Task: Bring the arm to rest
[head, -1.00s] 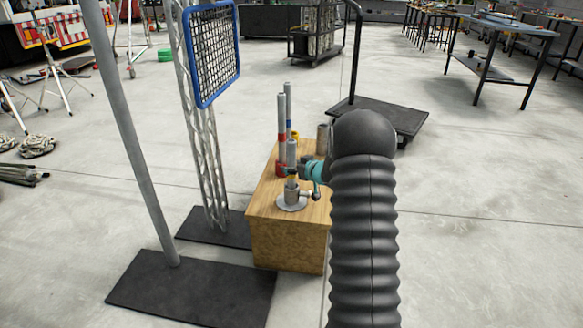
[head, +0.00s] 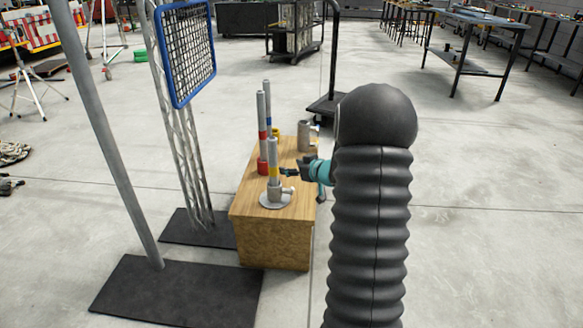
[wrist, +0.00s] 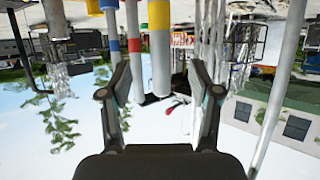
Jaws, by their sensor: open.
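My gripper (head: 287,172) is open and empty, just right of a grey tube with a yellow band (head: 273,172). That tube stands upright in a round metal base (head: 275,199) at the front of a wooden box (head: 273,253). In the wrist view, which is upside down, the open fingers (wrist: 162,88) stand apart. The yellow-banded tube (wrist: 160,45) shows ahead of them, with clear sides. My dark ribbed arm reaches forward on the right of the head view.
Tubes with a red band (head: 262,135) and a blue band (head: 268,116) stand behind. A metal holder (head: 308,136) is at the box's back right. A lattice stand with a blue-framed mesh panel (head: 186,50) and a pole (head: 110,150) stand left. Open floor lies right.

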